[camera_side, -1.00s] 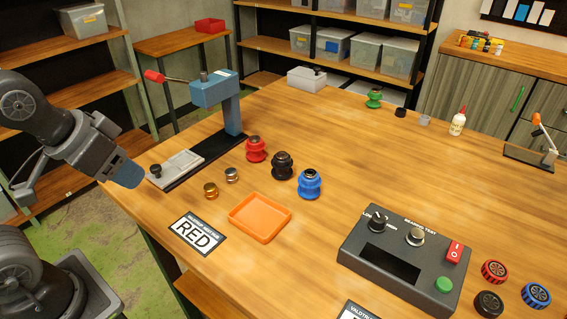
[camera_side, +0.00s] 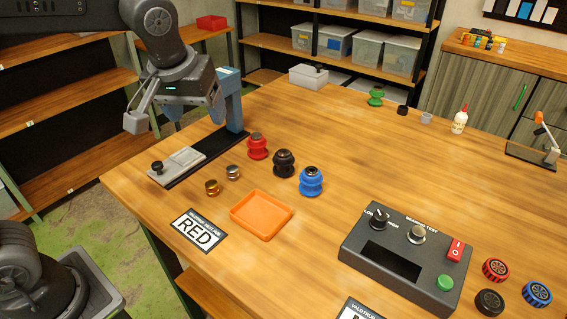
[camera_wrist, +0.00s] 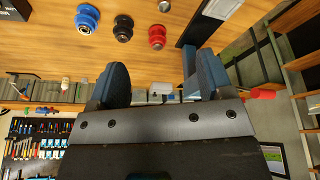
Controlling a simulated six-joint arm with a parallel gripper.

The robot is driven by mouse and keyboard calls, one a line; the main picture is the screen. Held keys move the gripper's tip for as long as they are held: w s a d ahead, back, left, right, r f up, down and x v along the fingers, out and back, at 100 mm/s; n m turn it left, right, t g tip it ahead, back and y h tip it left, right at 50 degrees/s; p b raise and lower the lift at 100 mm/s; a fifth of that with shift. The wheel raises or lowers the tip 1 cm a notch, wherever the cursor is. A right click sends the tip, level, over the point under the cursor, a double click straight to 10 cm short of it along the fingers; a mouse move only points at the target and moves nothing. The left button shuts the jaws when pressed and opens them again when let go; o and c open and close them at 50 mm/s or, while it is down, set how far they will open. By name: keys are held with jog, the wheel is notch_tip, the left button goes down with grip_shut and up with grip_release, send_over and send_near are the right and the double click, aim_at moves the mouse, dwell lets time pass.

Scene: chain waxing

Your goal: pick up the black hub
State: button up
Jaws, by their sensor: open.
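The black hub (camera_side: 284,163) stands upright on the wooden table, between the red hub (camera_side: 257,146) on its left and the blue hub (camera_side: 311,181) on its right. In the wrist view the black hub (camera_wrist: 123,28) shows near the top, between the blue hub (camera_wrist: 87,18) and the red hub (camera_wrist: 157,37). My gripper (camera_wrist: 160,66) is open, its two blue-grey fingers apart with nothing held. In the side view it is up at the left, near the blue press (camera_side: 233,105), above and apart from the black hub. Its fingertips are hard to separate from the press there.
An orange tray (camera_side: 236,216) and two small metal parts, one gold (camera_side: 212,187) and one silver (camera_side: 233,172), lie in front of the hubs. The bearing test box (camera_side: 350,246) is at the front right. The table behind the hubs is largely clear.

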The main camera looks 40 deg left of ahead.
jog(key=w+d+f+n+g+y, duration=0.1)
jog(key=w+d+f+n, duration=0.1)
jog(key=w, duration=0.3)
jog(key=w+d+f+n, duration=0.1)
jog(key=w+d+n, duration=0.15)
jog(key=w, duration=0.25)
jog(key=n+y, duration=0.2)
send_near(285, 154)
jog(key=x, duration=0.7)
jog(key=shift+s+f, duration=0.1)
jog(key=shift+s, duration=0.05)
jog(key=shift+x, duration=2.65)
jog(key=shift+c, duration=0.5)
jog(key=c, duration=0.7)
jog(key=shift+c, duration=0.6)
